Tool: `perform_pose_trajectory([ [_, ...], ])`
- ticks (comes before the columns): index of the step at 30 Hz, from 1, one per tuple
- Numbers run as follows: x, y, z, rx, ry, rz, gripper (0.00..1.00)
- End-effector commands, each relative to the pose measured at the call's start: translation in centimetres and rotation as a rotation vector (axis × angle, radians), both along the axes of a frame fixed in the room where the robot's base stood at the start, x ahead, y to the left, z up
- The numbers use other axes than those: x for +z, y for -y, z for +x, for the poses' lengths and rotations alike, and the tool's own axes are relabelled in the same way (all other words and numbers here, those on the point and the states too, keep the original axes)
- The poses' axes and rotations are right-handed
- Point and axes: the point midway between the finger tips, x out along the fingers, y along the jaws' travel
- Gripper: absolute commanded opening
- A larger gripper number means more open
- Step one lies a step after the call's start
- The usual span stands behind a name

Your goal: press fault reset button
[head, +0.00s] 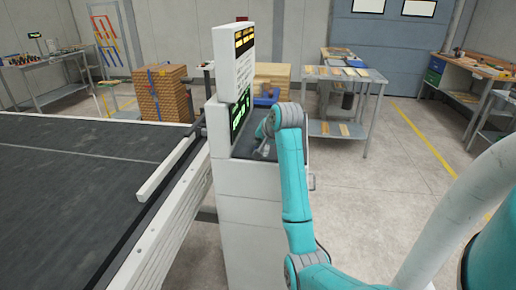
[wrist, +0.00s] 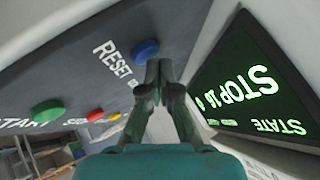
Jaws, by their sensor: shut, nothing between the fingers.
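The blue button (wrist: 145,50) is on the grey control panel (wrist: 105,75), beside the label RESET, in the wrist view. My gripper (wrist: 158,68) is shut and empty. Its fingertips appear just beside the blue button, slightly to its right and below it in the picture. I cannot tell whether they touch it. In the head view my gripper (head: 263,148) is over the top of the white console (head: 250,205), partly hidden by my arm. The button is not visible there.
A green button (wrist: 47,112) near START, a red button (wrist: 95,115) and a small yellow one (wrist: 115,117) share the panel. A lit screen (wrist: 250,88) reading STOP and STATE stands close on the right. The dark conveyor (head: 80,165) lies left of the console.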

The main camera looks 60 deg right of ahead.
Motion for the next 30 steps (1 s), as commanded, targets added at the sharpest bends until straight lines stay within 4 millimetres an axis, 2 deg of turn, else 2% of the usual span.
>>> perform_pose_trajectory([
  [5,0.9,0.0,0.0,-0.001,0.002,-0.002,0.00],
  [17,1.1,0.0,0.0,-0.001,0.002,-0.002,0.00],
  [30,4.6,0.0,0.0,0.000,0.004,-0.004,0.00],
])
